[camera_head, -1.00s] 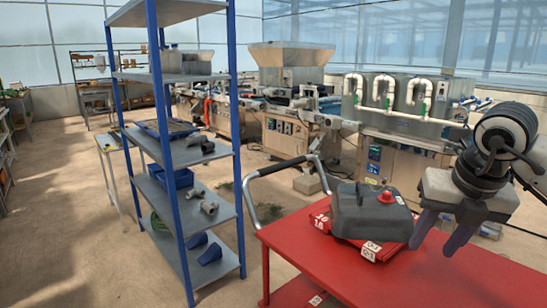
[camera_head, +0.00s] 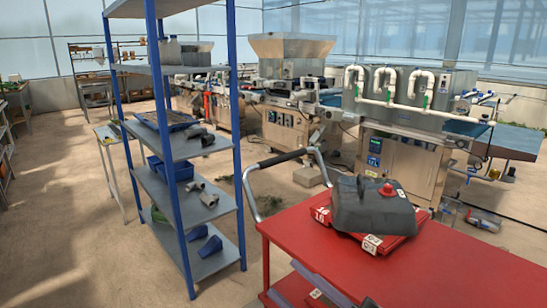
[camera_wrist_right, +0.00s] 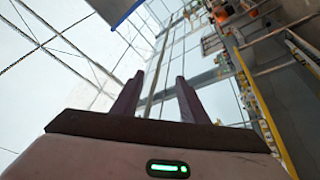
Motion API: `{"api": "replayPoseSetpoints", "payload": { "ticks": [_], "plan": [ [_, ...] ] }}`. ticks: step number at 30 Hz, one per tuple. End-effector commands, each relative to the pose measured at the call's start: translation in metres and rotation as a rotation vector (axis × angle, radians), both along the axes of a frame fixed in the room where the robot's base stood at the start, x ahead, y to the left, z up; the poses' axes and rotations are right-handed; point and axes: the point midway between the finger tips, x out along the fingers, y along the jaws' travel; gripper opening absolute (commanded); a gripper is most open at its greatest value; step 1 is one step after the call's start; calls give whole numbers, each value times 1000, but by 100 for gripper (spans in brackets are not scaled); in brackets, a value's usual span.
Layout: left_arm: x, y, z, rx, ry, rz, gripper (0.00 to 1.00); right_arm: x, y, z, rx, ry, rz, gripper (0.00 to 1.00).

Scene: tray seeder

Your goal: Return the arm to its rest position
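My right gripper (camera_head: 278,280) is low at the bottom edge of the head view, by the red cart's front-left corner. Its two purple-grey fingers point up and left; most of its body is cut off by the frame. In the right wrist view the fingers (camera_wrist_right: 159,78) stand apart with nothing between them, so it is open and empty. My left gripper is in neither view.
A dark grey canister (camera_head: 372,207) with a red cap sits on a red tagged base on the red cart (camera_head: 460,270). A blue-post shelf (camera_head: 238,140) stands left. Seeding machines (camera_head: 400,155) line the back. The cart's right side is clear.

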Motion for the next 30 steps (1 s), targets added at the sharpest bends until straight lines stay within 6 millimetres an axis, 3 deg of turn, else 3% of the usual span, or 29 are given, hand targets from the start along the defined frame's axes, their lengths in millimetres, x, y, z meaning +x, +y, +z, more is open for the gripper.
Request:
{"api": "replayPoseSetpoints", "payload": {
  "ticks": [1, 4, 7, 12, 15, 18, 21, 30],
  "plan": [
    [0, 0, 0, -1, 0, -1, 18, 4, -19, -33, 71, 145, -107, 40],
    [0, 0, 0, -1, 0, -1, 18, 2, -57, -100, 156, 409, -298, 40],
    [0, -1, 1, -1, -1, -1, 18, -19, -85, -168, 195, 651, -441, 40],
    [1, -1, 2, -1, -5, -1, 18, -87, -116, -270, 212, 1029, -614, 40],
    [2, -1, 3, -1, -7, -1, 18, -130, -123, -311, 209, 1204, -671, 40],
    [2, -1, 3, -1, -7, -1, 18, -164, -126, -336, 204, 1327, -703, 40],
    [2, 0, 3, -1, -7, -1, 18, -184, -127, -348, 199, 1397, -719, 40],
    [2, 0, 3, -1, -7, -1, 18, -190, -127, -352, 198, 1418, -722, 40]
  ]
}}
